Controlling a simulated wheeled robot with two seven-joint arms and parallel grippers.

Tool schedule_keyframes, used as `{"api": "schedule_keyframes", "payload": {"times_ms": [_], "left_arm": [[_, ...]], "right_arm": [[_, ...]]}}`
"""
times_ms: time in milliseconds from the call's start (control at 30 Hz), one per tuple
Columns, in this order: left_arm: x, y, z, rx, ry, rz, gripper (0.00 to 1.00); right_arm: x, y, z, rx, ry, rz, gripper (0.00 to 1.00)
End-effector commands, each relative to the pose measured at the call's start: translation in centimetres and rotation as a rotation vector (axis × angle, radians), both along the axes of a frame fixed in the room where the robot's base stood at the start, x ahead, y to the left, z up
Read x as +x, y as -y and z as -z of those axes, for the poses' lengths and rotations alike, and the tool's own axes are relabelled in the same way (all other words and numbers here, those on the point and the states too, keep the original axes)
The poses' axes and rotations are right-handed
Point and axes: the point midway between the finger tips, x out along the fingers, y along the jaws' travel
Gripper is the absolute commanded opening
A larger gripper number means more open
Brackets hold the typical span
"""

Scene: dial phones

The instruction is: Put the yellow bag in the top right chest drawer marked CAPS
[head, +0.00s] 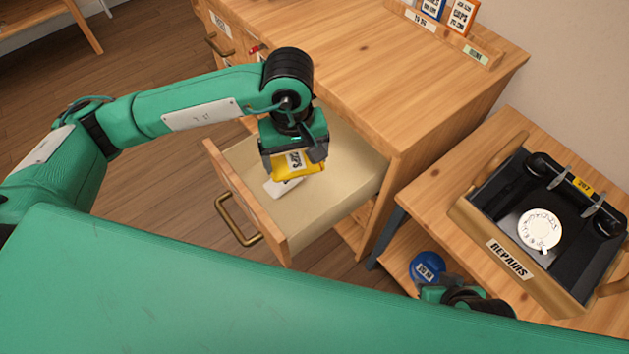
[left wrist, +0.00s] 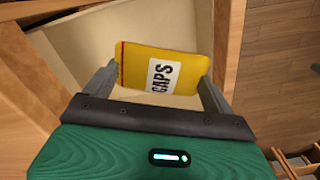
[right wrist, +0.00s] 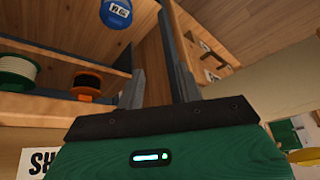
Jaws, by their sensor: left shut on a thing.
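The yellow bag (head: 297,168) carries a white label reading CAPS, clear in the left wrist view (left wrist: 135,68). My left gripper (head: 293,160) is shut on it, one finger at each side, over the open chest drawer (head: 330,210). Whether the bag touches the drawer floor is hard to tell. The drawer is pulled far out, with a brass handle (head: 238,222) on its front; no drawer marking is readable. My right gripper (head: 462,297) is low at the right, partly hidden in the head view; its fingers stand apart and empty in the right wrist view (right wrist: 155,90).
The wooden chest (head: 400,90) stands behind. At the right, a table holds a REPAIRS tray (head: 512,262) with a dial phone. A blue round object (head: 427,267) sits below.

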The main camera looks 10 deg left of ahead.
Motion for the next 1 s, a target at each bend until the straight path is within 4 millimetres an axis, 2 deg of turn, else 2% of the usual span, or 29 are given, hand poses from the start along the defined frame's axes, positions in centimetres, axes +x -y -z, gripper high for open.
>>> {"api": "schedule_keyframes", "payload": {"times_ms": [500, 600, 867, 1000], "left_arm": [[-0.1, 0.0, 12.8, 0.002, -0.005, -0.002, 0.64], [-0.1, 0.0, 14.4, 0.001, -0.003, -0.002, 0.64], [-0.1, 0.0, 16.3, 0.001, -0.002, -0.001, 0.64], [-0.1, 0.0, 18.6, 0.000, -0.004, -0.002, 0.64]], "right_arm": [[1.6, -2.3, 0.8, 0.062, 0.136, -0.031, 0.36], [1.8, -2.6, 0.8, 0.072, 0.156, -0.034, 0.36], [2.1, -3.0, 0.9, 0.085, 0.182, -0.039, 0.36], [2.4, -3.6, 1.0, 0.101, 0.213, -0.046, 0.36]]}}
